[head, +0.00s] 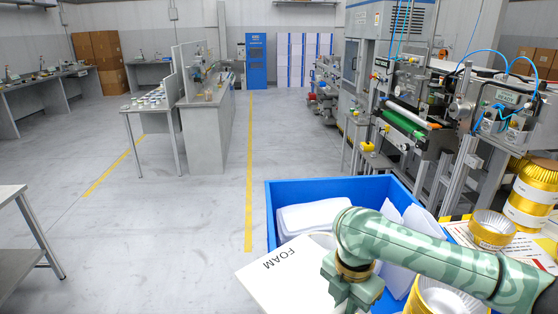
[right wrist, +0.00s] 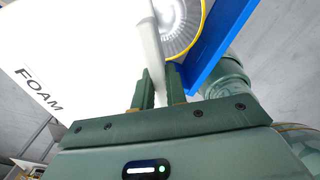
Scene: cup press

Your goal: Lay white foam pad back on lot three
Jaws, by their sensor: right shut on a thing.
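My right gripper (right wrist: 160,84) is shut on a thin white foam pad (right wrist: 152,40), seen nearly edge-on between its fingers in the right wrist view. A gold-rimmed cup (right wrist: 182,22) shows just behind the pad in the wrist view. Which lot is lot three cannot be told. My left gripper is not in view.
The blue crate (head: 268,208) holds white pieces (head: 310,214). Gold cups stand at the right: a stack (head: 534,188), a shorter one (head: 491,230) and one near the front edge (head: 445,296). A machine with green rollers (head: 405,122) stands behind.

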